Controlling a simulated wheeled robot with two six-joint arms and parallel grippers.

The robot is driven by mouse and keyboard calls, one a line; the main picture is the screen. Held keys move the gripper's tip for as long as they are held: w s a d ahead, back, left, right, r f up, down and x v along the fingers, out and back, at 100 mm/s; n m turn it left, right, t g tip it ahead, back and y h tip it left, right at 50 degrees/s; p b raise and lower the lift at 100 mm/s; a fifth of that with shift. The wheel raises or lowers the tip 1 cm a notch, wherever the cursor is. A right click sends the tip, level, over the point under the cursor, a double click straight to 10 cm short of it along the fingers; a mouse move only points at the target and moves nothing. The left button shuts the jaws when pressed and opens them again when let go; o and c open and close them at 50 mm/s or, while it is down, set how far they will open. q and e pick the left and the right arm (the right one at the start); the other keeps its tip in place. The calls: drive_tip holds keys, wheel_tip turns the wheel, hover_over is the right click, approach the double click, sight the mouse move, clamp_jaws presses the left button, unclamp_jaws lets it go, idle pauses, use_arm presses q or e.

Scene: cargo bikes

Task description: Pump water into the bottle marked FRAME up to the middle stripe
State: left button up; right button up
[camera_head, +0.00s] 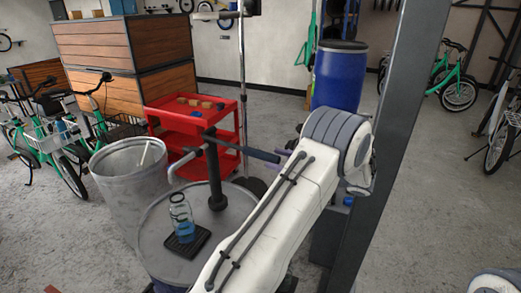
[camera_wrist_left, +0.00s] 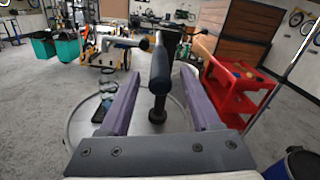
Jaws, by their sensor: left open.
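A clear bottle (camera_head: 180,218) with bluish water in its lower part stands upright on a black tray (camera_head: 200,240) on the grey drum lid (camera_head: 226,222). Its marking and stripes are too small to read. A dark hand pump (camera_head: 213,172) rises from the lid; its spout points left and its handle (camera_head: 250,153) points right. My left gripper (camera_head: 276,156) is at the handle's end, mostly hidden by my arm. In the left wrist view its purple fingers (camera_wrist_left: 159,74) are open on either side of the handle (camera_wrist_left: 160,65), with gaps showing. The bottle (camera_wrist_left: 108,88) is partly behind the left finger.
A grey metal bin (camera_head: 125,190) stands left of the drum, close to it. A red cart (camera_head: 190,120) with small items is behind. A blue barrel (camera_head: 338,78) stands behind my arm. Green bikes (camera_head: 50,145) are at left. Open floor lies at right.

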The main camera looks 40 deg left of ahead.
sight(261, 154)
use_arm(q)
drive_tip(key=p+x, duration=0.1)
drive_tip(key=x, duration=0.3)
drive_tip(key=shift+s+a+r, duration=0.1)
drive_tip(key=shift+a, duration=0.25)
drive_tip(key=shift+p+x, duration=0.35)
drive_tip(key=shift+x, duration=0.4)
clamp_jaws()
idle(0.5)
